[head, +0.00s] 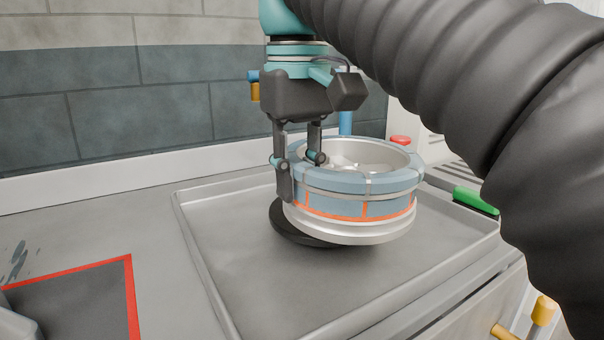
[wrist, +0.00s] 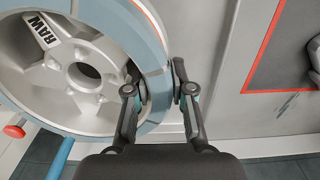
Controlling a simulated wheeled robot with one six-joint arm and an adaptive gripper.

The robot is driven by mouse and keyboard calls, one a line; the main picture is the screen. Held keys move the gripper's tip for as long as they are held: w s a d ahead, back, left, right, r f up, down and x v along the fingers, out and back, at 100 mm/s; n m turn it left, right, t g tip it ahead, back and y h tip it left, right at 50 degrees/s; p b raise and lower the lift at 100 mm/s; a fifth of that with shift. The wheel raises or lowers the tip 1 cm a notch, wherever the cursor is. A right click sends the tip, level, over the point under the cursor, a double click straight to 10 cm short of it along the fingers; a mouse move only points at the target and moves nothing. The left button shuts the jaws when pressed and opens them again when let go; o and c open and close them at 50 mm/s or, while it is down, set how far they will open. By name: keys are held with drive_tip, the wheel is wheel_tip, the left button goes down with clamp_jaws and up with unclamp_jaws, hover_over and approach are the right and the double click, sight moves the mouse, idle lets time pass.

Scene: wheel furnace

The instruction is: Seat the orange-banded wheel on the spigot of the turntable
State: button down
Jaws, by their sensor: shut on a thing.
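The orange-banded wheel (head: 340,206) is a silver rim with a blue-grey segmented ring and an orange-lined band. My gripper (head: 299,178) is shut on its left wall, one finger outside and one inside. The wheel is roughly level, with its open side up. A dark round disc (head: 283,226), likely the turntable, shows beneath the wheel's left side; the wheel sits off to its right. The spigot is hidden, and I cannot tell whether the wheel touches the disc. The wrist view shows the wheel's face (wrist: 60,100) with a centre hole, spokes and "RAW" lettering.
A shallow grey metal tray (head: 215,290) surrounds the disc. A red-bordered dark square (head: 80,300) lies on the bench to the left. A blue post (head: 346,122) and red knob (head: 400,140) stand behind the wheel. A green handle (head: 475,200) lies at the tray's right edge.

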drive_tip(key=shift+s+r+n, duration=0.15)
drive_tip(key=shift+s+n, duration=0.1)
drive_tip(key=shift+n, duration=0.85)
drive_tip(key=n, duration=0.6)
drive_tip(key=shift+s+d+n, duration=0.1)
drive_tip(key=shift+n, duration=0.2)
drive_tip(key=shift+r, duration=0.1)
drive_tip(key=shift+w+d, duration=0.2)
drive_tip(key=shift+w, duration=0.55)
drive_tip(key=shift+w+d, duration=0.15)
drive_tip(key=shift+w, duration=0.55)
drive_tip(key=shift+w+d, duration=0.2)
drive_tip(key=shift+w, duration=0.55)
drive_tip(key=shift+w+d+f, duration=0.2)
drive_tip(key=shift+w+f, duration=0.05)
drive_tip(key=shift+w, duration=0.5)
drive_tip(key=shift+w+d+f, duration=0.15)
drive_tip(key=shift+w+f, duration=0.1)
drive_tip(key=shift+w, duration=0.5)
drive_tip(key=shift+f+b, duration=1.6)
drive_tip(key=shift+f, duration=0.8)
drive_tip(key=c, duration=0.9)
unclamp_jaws()
